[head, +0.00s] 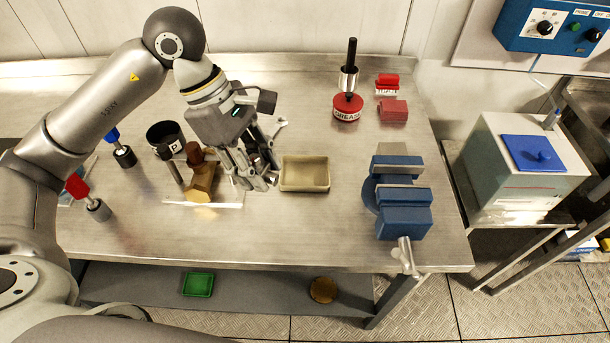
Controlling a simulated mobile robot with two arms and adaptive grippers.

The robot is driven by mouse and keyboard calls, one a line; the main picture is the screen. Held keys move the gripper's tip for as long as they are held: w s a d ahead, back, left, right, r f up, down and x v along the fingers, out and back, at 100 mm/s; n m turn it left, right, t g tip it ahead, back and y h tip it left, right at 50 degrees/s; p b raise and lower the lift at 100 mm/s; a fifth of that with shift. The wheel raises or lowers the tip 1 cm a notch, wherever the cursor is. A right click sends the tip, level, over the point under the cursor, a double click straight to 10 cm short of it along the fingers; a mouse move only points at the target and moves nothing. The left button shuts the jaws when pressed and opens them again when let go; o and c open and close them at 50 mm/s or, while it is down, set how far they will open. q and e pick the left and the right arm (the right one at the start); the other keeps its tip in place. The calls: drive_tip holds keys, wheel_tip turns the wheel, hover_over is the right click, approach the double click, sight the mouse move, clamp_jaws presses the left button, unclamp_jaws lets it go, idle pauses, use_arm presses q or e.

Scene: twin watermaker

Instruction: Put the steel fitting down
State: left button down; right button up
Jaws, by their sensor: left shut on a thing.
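My left gripper (262,180) points down over the workbench (320,230), just left of the small beige tray (305,174). Its fingers are shut on the steel fitting, which is mostly hidden among the fingers and hard to tell from them. I cannot tell whether the fitting touches the bench. The tray looks empty. My right gripper is not in view.
Left of the gripper are a brass-coloured piece (202,185), a black cup (163,136) and red- and blue-handled tools. A blue vise (400,205) stands on the right, a red grease tin (347,106) behind. The bench is clear between tray and vise.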

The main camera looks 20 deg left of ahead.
use_arm(q)
drive_tip(key=a+n, duration=0.1)
drive_tip(key=n, duration=0.1)
drive_tip(key=a+r+n+t, duration=0.1)
drive_tip(key=shift+w+n, duration=0.1)
drive_tip(key=shift+n, duration=0.3)
drive_tip(key=shift+a+t, duration=0.15)
drive_tip(key=shift+t, duration=0.15)
drive_tip(key=shift+w+n, duration=0.3)
drive_tip(key=w+d+f+p, duration=0.3)
drive_tip(key=w+d+f, duration=0.15)
drive_tip(key=w, duration=0.35)
drive_tip(key=p, duration=0.1)
approach(312, 175)
drive_tip(key=shift+s+d+f, duration=0.15)
drive_tip(key=shift+d, duration=0.3)
drive_tip(key=shift+s+d+f, duration=0.1)
drive_tip(key=shift+s+d, duration=0.05)
drive_tip(key=shift+d, duration=0.25)
drive_tip(key=shift+w+d+f+p, duration=0.2)
drive_tip(key=shift+w+f, duration=0.1)
drive_tip(key=shift+f, duration=0.1)
drive_tip(key=shift+w+d+f+p, duration=0.1)
drive_tip(key=shift+w+f+p, duration=0.15)
drive_tip(key=shift+f, duration=0.15)
wheel_tip(312, 175, down, 3)
drive_tip(key=shift+r+p, duration=0.15)
drive_tip(key=shift+p, duration=0.55)
drive_tip(key=shift+a+f, duration=0.1)
drive_tip(key=shift+f, duration=0.1)
